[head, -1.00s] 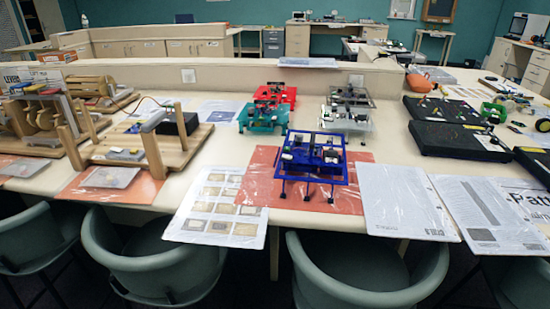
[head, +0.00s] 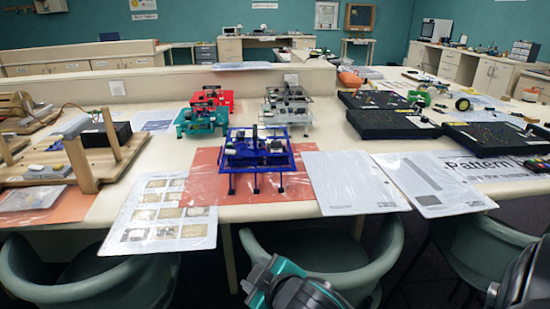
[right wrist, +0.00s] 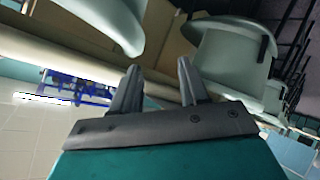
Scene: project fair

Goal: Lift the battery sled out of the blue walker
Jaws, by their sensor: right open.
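The blue walker (head: 257,163) stands on its thin legs on an orange mat (head: 203,185) at the table's front edge, in the middle of the head view. Dark and light parts sit on top of its blue frame; I cannot tell which of them is the battery sled. The walker also shows sideways at the left of the right wrist view (right wrist: 75,90). My right gripper (right wrist: 158,75) is open and empty, over the chairs and apart from the walker. Part of my right arm shows at the bottom of the head view. My left gripper is not in view.
Teal (head: 201,121), red and grey (head: 288,110) walkers stand behind the blue one. A printed sheet (head: 158,213) lies left of the mat and a white board (head: 355,183) right of it. Green chairs (head: 325,262) stand before the table. Black boxes (head: 390,122) are farther right.

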